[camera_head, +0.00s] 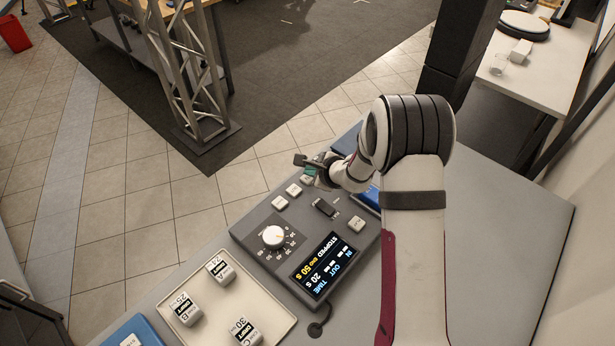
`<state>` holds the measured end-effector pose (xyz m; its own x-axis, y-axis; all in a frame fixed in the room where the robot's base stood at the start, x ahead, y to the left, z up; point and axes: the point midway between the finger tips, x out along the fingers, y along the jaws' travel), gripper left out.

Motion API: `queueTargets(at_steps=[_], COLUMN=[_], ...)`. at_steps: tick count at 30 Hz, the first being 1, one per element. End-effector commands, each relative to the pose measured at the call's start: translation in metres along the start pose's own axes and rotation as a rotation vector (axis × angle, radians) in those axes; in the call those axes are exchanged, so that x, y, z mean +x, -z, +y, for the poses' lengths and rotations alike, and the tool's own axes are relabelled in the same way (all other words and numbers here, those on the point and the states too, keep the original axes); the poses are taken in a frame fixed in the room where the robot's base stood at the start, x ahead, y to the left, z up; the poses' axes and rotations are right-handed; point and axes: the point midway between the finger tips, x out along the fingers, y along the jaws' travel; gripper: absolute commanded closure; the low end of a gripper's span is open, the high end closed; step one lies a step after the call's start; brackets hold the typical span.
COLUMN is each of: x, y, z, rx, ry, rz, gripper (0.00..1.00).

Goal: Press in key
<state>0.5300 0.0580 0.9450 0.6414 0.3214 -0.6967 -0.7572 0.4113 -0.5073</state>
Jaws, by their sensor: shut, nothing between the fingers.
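A dark grey control box (249,241) lies on the grey table. Small pale keys sit along its far left edge: one key (279,203), a second key (293,190) and a third key (306,180) close to my gripper. Another pale key (357,223) is on the right side. Their labels are too small to read, so I cannot tell which is the in key. The display (323,268) reads IN, OUT, TIME and STOPPED. My gripper (301,161) is shut and empty at the box's far end. Whether it touches a key is hidden by the arm.
A white dial (274,236) and a black switch (324,207) are on the box. A cream tray (167,308) with several labelled white blocks stands at the front left, near a blue item (140,330). The table right of my arm is clear.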

Motion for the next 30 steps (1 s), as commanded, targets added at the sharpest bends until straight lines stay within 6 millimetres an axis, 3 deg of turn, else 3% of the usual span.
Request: queueTargets(at_steps=[30], x=[0.0081], y=[0.006], z=[0.0059], rx=[0.001], ry=[0.0], rz=[0.0], gripper=[1.0])
